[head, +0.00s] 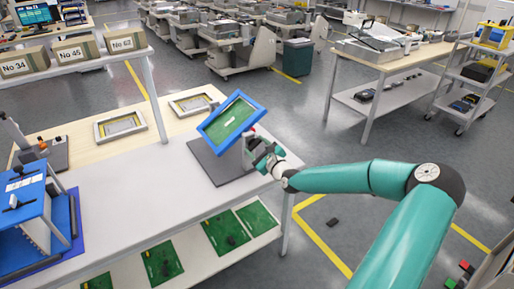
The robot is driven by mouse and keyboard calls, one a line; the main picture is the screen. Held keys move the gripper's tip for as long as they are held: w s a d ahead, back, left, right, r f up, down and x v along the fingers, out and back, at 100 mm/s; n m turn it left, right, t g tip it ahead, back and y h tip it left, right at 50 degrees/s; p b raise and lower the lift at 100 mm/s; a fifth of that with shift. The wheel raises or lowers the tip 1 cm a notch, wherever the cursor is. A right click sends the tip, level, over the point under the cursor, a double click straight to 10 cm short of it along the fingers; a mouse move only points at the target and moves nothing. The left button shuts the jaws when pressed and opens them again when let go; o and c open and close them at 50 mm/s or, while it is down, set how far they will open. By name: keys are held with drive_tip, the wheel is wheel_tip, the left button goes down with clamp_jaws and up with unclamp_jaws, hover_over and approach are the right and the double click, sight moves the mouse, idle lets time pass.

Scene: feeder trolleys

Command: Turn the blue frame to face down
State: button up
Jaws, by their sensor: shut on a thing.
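The blue frame (249,99) holds a green board (230,119) with a small white mark on it. It is tilted, with the green side showing towards the camera, above a dark grey plate (203,153) at the right end of the table. My gripper (256,148) is at the frame's lower right side, by a small upright holder with a red part. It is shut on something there. The fingertips are small, and I cannot see exactly which part they hold.
Two pale frames (119,125) lie at the table's back. A blue fixture (32,215) stands at the left. Boxes (75,50) sit on the shelf above. Green boards (161,260) lie on the lower shelf. The table's middle (130,180) is clear.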

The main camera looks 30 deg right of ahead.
drive_tip(key=shift+m, duration=3.2)
drive_tip(key=o, duration=1.4)
drive_tip(key=s, duration=1.3)
drive_tip(key=shift+s+d, duration=0.2)
drive_tip(key=shift+s, duration=0.2)
